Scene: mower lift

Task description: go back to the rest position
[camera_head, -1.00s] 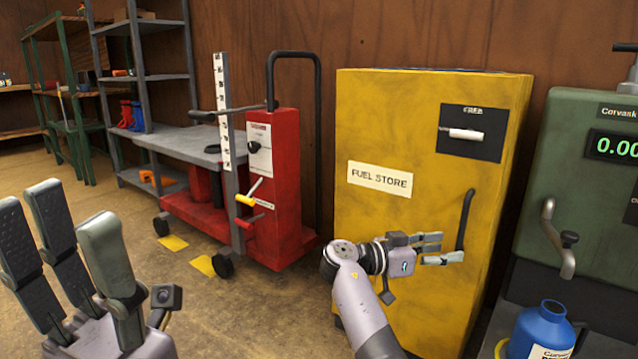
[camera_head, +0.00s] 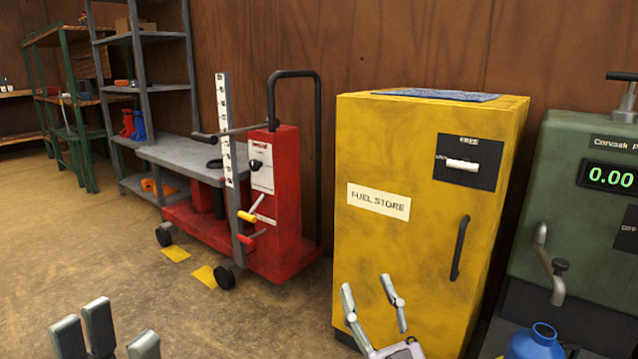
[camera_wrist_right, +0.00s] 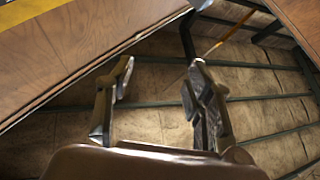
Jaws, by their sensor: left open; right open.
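My left gripper (camera_head: 103,328) is at the bottom left of the head view, fingers up, open and empty. My right gripper (camera_head: 373,300) is at the bottom middle, in front of the lower part of the yellow fuel store cabinet (camera_head: 374,248). Its two fingers are spread, with nothing between them. The right wrist view also shows the right gripper (camera_wrist_right: 160,85) open and empty, over brown flooring. The cabinet's black door handle (camera_head: 460,248) is above and to the right of the right gripper, apart from it. The cabinet door looks shut.
A red lift cart (camera_head: 275,205) with a grey platform stands left of the cabinet. A green pump unit (camera_head: 565,190) with a display and a blue container (camera_head: 535,345) are at the right. Shelves (camera_head: 146,90) stand at the back left. The floor at front left is clear.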

